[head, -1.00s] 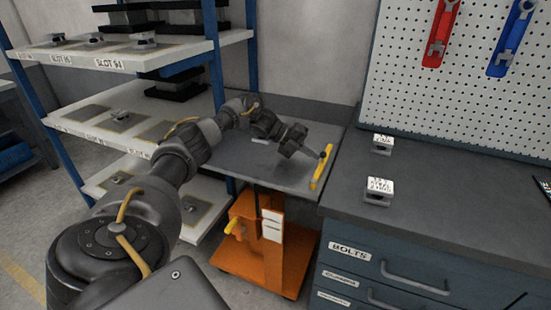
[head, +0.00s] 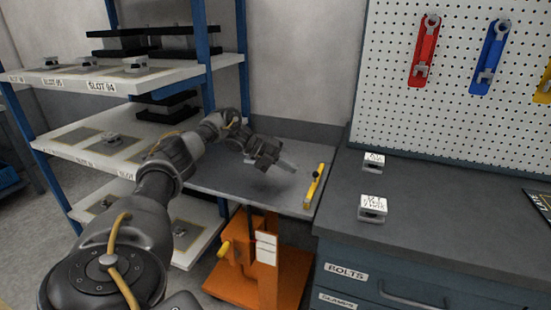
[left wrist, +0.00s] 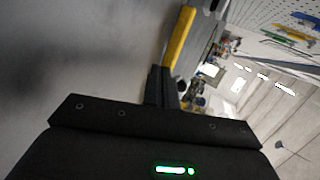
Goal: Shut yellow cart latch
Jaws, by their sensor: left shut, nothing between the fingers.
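The yellow latch (head: 310,194) is a bar with a dark knob near its far end. It lies along the right edge of the grey cart top (head: 225,182), beside the workbench. My left gripper (head: 290,167) is shut and empty, just above the cart top and left of the latch, with a small gap between them in the head view. In the left wrist view the latch (left wrist: 180,38) shows beyond the shut fingers (left wrist: 160,86). My right gripper is not in view.
The cart has an orange base (head: 262,275). A dark workbench (head: 450,215) with drawers stands close on the right and bears two small labelled metal blocks. A shelf rack (head: 100,145) stands at the left. A pegboard (head: 455,120) with wrenches rises behind the bench.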

